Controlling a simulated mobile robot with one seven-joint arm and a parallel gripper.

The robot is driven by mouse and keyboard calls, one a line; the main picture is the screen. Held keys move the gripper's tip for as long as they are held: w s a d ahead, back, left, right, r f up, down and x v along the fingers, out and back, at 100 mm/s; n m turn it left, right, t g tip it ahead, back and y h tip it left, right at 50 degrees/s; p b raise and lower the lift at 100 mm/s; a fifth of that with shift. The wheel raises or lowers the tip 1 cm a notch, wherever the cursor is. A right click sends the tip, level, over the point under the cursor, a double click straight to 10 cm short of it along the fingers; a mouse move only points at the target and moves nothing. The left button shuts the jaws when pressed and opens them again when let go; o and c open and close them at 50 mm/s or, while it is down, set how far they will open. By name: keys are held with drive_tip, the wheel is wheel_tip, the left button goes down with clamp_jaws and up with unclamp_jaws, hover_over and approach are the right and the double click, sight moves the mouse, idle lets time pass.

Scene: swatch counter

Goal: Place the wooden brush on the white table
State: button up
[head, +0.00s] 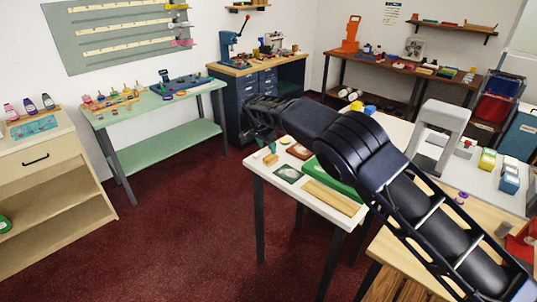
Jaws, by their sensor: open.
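The white table (262,172) stands in the middle of the head view, partly covered by my arm. A small tan, wood-coloured piece (271,159) lies near its left end; it may be the wooden brush, but it is too small to tell. My gripper (263,143) is over the left end of the table, just above and beside this piece. Its jaws are open and appear empty; whether the fingers touch the piece cannot be told.
A grey arch-shaped stand (441,128) is at right. Green bench (170,103) stands left; red floor between is clear.

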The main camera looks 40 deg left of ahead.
drive_tip(key=shift+v, duration=2.35)
